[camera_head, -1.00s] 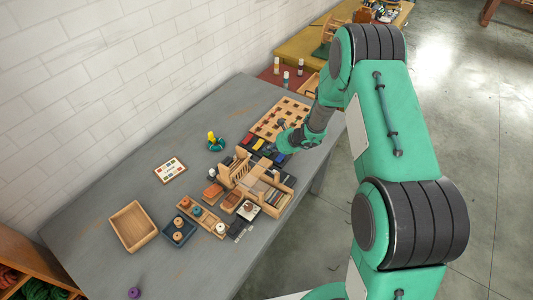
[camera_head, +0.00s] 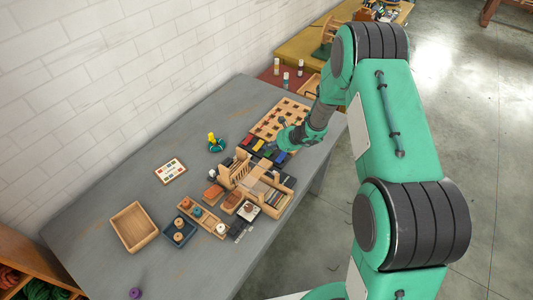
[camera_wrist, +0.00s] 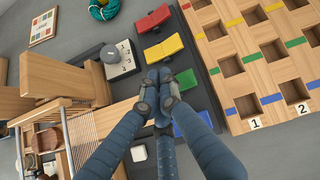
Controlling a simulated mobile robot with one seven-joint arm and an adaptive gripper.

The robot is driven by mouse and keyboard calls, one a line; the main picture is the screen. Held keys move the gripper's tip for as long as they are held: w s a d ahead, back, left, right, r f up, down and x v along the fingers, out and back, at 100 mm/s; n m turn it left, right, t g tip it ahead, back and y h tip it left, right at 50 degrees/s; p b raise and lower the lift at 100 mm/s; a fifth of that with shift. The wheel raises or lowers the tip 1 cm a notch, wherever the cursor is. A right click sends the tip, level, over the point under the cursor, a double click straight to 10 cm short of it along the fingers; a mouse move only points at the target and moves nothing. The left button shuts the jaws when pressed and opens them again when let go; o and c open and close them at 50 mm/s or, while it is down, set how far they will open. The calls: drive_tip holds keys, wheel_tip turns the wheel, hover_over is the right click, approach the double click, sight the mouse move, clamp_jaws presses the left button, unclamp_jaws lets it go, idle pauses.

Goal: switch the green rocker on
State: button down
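The green rocker (camera_wrist: 190,124) is on a dark switch board (camera_wrist: 208,88) in the wrist view, partly hidden by my right finger. I cannot tell which way it is tipped. In the head view, my wrist covers part of the board and the fingertips are not clear.
A grey knob (camera_wrist: 109,53) with a numbered plate stands left of the rockers. A wooden hole board (camera_wrist: 250,62) lies close on the right. Wooden blocks and a rack (camera_head: 238,168) crowd the near side. The grey table (camera_head: 95,205) has free room at left.

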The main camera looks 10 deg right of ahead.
idle(0.3)
drive_tip(key=shift+w+d+r+p, duration=0.2)
drive_tip(key=shift+r+p, duration=0.3)
drive_tip(key=shift+r, duration=0.3)
drive_tip(key=shift+w+d+r+p, duration=0.15)
drive_tip(key=shift+r+p, duration=0.35)
drive_tip(key=shift+r, duration=0.3)
drive_tip(key=shift+w+d+r+p, duration=0.2)
drive_tip(key=shift+r+p, duration=0.3)
drive_tip(key=shift+r, duration=0.3)
